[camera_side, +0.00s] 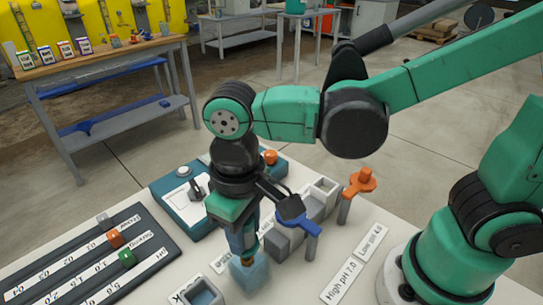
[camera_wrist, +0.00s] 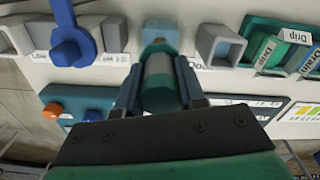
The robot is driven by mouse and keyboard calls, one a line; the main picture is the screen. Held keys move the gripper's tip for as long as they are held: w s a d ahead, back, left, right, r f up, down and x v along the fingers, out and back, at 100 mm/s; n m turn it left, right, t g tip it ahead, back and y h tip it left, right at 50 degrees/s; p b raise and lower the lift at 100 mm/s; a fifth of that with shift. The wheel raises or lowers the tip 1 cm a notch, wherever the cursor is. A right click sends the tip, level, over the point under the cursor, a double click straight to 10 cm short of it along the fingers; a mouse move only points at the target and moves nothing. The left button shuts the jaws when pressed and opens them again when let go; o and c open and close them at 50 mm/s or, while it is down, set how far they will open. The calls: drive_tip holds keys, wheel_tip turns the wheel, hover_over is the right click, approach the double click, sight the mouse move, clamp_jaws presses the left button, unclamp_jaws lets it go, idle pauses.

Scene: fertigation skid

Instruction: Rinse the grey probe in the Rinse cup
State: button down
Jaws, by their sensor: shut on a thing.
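My gripper (camera_side: 243,245) points down and is shut on the grey probe (camera_wrist: 158,80), a grey cylinder between the two fingers in the wrist view. In the side view the fingers mostly hide the probe. Its lower end is over or inside a translucent light-blue cup (camera_side: 252,280); I cannot tell how deep. The cup (camera_wrist: 160,29) also shows just beyond the probe in the wrist view, with a small orange spot at it. A partly hidden label (camera_side: 219,261) beside this cup appears to read Rinse.
A blue-handled valve (camera_side: 298,217) stands close to the right of my gripper, and an orange-handled one (camera_side: 362,181) farther right. Grey square cups (camera_side: 284,243) stand between. Another open cup (camera_side: 203,294) is at the front. A slider board (camera_side: 95,262) lies left; a teal control box (camera_side: 180,195) is behind.

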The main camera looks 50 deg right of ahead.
idle(0.4)
drive_tip(key=shift+f, duration=0.7)
drive_tip(key=shift+r, duration=0.15)
drive_tip(key=shift+r, duration=0.65)
drive_tip(key=shift+f, duration=0.8)
drive_tip(key=shift+r, duration=0.8)
